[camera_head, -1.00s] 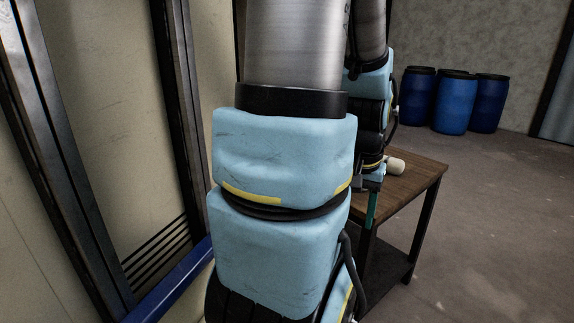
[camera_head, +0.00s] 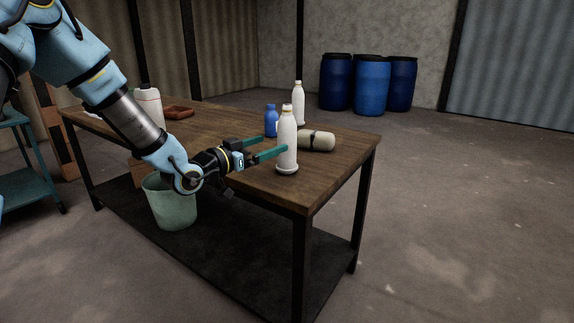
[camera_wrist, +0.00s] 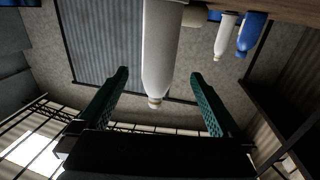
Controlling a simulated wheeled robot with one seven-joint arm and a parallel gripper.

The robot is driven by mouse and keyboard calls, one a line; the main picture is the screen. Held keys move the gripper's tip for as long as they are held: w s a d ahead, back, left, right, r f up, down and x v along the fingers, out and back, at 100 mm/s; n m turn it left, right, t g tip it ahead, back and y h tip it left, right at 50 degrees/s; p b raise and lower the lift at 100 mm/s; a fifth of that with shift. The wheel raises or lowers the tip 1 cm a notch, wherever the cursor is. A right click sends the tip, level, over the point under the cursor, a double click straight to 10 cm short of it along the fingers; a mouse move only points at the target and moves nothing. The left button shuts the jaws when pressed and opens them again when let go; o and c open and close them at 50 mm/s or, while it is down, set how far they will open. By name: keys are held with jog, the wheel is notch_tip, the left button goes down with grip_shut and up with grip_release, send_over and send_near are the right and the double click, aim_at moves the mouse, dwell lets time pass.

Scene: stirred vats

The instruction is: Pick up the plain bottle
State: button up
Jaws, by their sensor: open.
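A plain white bottle (camera_head: 287,132) stands upright near the front right part of the wooden table (camera_head: 240,185), on a small pale round foot or disc. My gripper (camera_head: 274,145) is open and level, reaching in from the left with its teal fingers at the bottle. In the wrist view the same bottle (camera_wrist: 161,50) appears upside down between the two open fingers (camera_wrist: 160,77). I cannot tell whether either finger touches it. A second white bottle (camera_head: 298,105) stands behind, also in the wrist view (camera_wrist: 225,37).
A blue bottle (camera_head: 271,121) stands behind the gripper, and a beige cylinder (camera_head: 317,141) lies right of the near bottle. A white jug (camera_head: 149,105) and a brown tray (camera_head: 179,112) are at the left. A green bucket (camera_head: 170,203) is below my arm. Blue barrels (camera_head: 372,85) stand far back.

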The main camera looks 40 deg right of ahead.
aim_at(279, 139)
jog(key=d, duration=0.4)
jog(key=shift+w+d+r+p, duration=0.1)
jog(key=shift+w+d+p, duration=0.2)
jog(key=shift+w, duration=0.05)
jog(key=shift+d+p, duration=0.45)
jog(key=shift+d, duration=2.4)
grip_shut()
